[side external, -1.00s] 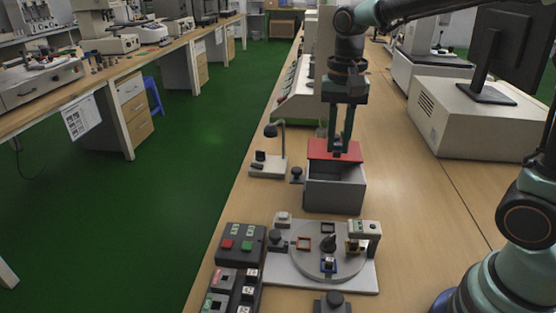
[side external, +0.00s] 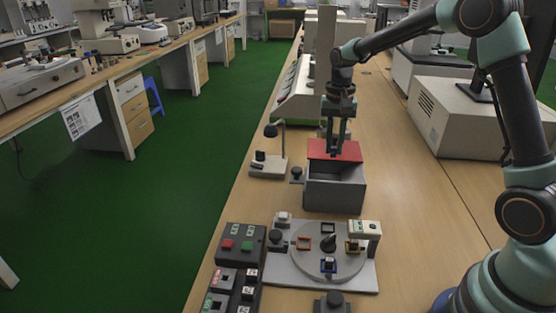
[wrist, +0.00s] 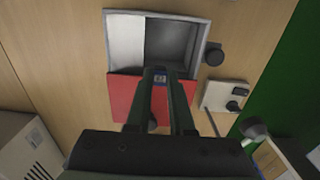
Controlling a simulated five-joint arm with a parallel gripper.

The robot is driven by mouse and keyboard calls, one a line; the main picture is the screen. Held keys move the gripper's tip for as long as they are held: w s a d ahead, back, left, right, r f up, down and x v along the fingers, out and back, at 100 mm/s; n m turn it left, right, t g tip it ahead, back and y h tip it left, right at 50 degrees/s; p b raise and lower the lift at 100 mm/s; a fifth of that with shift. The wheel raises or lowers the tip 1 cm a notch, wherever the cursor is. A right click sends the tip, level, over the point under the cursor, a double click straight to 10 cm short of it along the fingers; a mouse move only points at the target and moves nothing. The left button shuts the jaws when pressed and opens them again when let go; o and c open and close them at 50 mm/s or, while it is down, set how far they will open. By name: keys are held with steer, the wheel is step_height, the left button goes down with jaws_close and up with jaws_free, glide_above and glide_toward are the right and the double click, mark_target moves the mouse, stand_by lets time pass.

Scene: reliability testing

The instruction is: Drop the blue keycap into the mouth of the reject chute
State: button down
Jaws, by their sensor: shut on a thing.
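My gripper (side external: 336,153) points down in front of the red panel (side external: 335,150) of the grey reject chute (side external: 334,197). Its fingertips are shut on a small bluish piece, the blue keycap (wrist: 160,79), in the wrist view. The chute's open mouth (wrist: 171,48) lies just beyond the fingertips in that view, and the red panel (wrist: 122,95) lies behind the fingers (wrist: 160,75). The keycap is too small to make out in the side view. Its height above the chute cannot be told.
A round grey turntable (side external: 306,264) with several small coloured frames stands nearer the camera. A black button box (side external: 242,238) is left of it. A small lamp stand (side external: 268,169) and a dark knob (side external: 297,172) sit left of the chute. Bare bench lies to the right.

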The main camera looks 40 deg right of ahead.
steer(key=shift+f, duration=1.75)
steer(key=c, duration=0.7)
jaws_free()
step_height(320, 180, up, 12)
steer(key=shift+f, duration=0.1)
steer(key=shift+r, duration=0.2)
steer(key=shift+s, duration=0.1)
